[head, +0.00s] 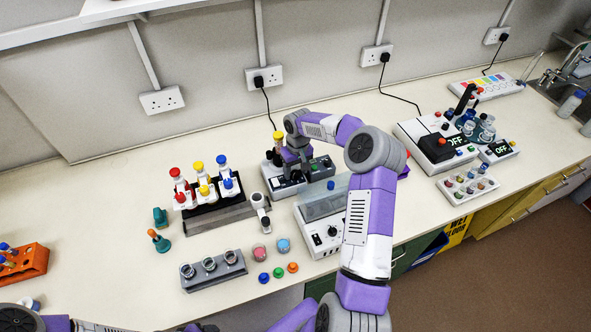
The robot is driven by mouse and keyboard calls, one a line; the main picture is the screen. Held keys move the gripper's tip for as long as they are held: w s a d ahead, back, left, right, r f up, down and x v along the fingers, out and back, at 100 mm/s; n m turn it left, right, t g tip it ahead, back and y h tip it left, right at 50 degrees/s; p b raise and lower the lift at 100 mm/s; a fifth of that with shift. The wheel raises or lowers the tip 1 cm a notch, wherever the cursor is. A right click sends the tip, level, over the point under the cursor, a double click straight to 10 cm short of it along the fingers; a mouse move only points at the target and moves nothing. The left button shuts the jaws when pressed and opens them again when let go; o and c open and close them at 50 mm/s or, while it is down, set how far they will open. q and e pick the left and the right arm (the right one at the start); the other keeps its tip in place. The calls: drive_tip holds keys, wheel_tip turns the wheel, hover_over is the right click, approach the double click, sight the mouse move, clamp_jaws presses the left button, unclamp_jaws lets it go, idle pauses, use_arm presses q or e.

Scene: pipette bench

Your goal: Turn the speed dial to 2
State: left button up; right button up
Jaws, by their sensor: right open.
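My right gripper (291,162) reaches down over a small grey-white device (290,187) with dark front panels, at the back middle of the bench. Its jaws are open, and the fingertips are close to the device's top; I cannot tell if they touch it. A dial on this device is hidden or too small to make out. A white box (322,240) with a clear lid and dark knobs on its front stands nearer to me, left of my right arm. I cannot read any dial's setting. My left gripper is out of view.
A yellow-capped tube (278,136) stands close behind the gripper. A pipette rack (215,218) is to the left, with a grey tube holder (213,272) in front. White instruments with OFF displays (497,150) stand at right.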

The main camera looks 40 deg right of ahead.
drive_tip(key=shift+s+f, duration=0.1)
drive_tip(key=c, duration=1.1)
drive_tip(key=shift+o, duration=0.2)
drive_tip(key=shift+n, duration=0.3)
drive_tip(key=n, duration=0.4)
drive_tip(key=shift+n, duration=2.5)
drive_tip(key=o, duration=1.1)
drive_tip(key=shift+c, duration=0.2)
